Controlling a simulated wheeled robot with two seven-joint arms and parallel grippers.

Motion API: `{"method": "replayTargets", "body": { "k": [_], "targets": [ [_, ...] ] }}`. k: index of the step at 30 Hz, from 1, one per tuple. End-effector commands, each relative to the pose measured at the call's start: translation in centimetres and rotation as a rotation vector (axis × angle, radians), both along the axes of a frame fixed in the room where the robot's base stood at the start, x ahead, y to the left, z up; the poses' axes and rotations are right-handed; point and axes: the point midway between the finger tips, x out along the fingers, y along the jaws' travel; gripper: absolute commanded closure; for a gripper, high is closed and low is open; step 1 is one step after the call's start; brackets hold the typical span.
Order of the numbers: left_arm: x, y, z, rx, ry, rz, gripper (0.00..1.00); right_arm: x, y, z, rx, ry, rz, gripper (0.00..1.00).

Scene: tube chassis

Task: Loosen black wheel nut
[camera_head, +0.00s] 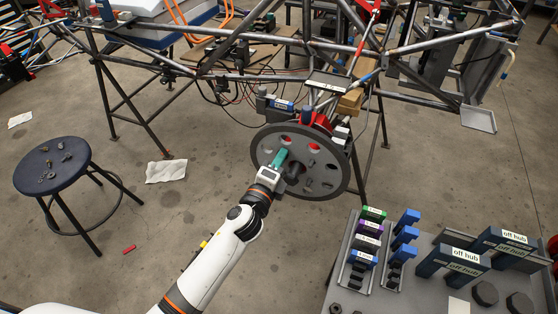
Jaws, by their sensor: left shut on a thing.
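A grey wheel disc (325,183) with round holes stands upright at the front of the tube chassis. A dark wheel nut (294,174) shows at the disc's middle. My left gripper (273,170) is in front of the disc, just left of the nut, and is shut on a teal tool (281,157). I cannot tell whether the tool touches the nut. The gripper's fingers are small and partly hidden. My right gripper is not in view.
A grey bench (342,292) at lower right holds labelled blue, green and purple blocks, "off hub" holders (455,262) and black nuts. A dark stool (52,166) with small hardware stands left. Paper (166,171) and a red piece (129,249) lie on the floor.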

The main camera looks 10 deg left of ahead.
Motion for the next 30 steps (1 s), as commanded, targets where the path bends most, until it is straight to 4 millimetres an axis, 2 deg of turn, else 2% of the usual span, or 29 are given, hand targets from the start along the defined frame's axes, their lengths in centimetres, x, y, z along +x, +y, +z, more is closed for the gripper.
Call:
{"method": "replayTargets", "body": {
  "k": [3,5,7,14,20,21,25,26,30],
  "targets": [
    [0.0,0.0,0.2,-0.244,0.044,0.003,1.0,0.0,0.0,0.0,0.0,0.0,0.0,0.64],
    [0.0,0.1,0.2,-0.33,0.062,0.003,1.0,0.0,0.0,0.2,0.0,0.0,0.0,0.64],
    [0.0,0.1,0.2,-0.378,0.069,0.002,1.0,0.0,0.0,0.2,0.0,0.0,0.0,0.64],
    [0.0,0.1,0.2,-0.386,0.071,0.001,1.0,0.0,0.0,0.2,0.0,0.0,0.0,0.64],
    [0.0,0.1,0.4,-0.722,0.138,0.002,1.0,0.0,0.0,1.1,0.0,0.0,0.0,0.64],
    [0.0,0.1,0.3,-0.754,0.144,0.002,0.76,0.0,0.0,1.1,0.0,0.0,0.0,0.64],
    [0.0,0.1,0.1,-0.741,0.142,0.001,0.55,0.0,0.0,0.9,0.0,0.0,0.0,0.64],
    [0.0,0.1,0.1,-0.74,0.142,0.0,0.52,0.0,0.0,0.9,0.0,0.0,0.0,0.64],
    [-0.1,0.0,0.0,-0.738,0.145,0.001,0.52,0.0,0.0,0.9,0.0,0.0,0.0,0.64]
  ]
}}
